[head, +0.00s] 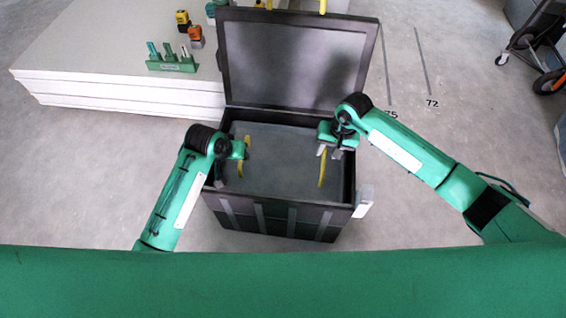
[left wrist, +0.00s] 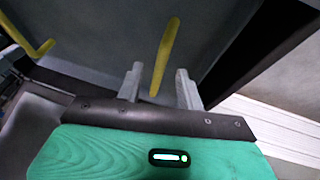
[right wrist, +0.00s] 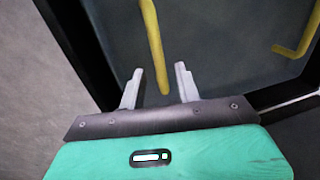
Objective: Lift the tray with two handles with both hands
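The grey tray (head: 280,165) lies inside an open black box (head: 270,215) and has two yellow handles. My left gripper (head: 234,163) is over the left handle (head: 240,168). In the left wrist view, the fingers (left wrist: 160,86) are apart, with the handle (left wrist: 166,50) showing beyond and between them. My right gripper (head: 328,152) is open above the right handle (head: 322,170). In the right wrist view, the handle (right wrist: 154,45) runs down between its spread fingers (right wrist: 159,85). Neither gripper visibly grips a handle.
The box's lid (head: 295,62) stands open behind the tray. The box walls rise close around both grippers. A stack of white panels (head: 120,60) at the left carries tools and a green holder (head: 172,65). A wheeled cart (head: 540,45) is at the far right.

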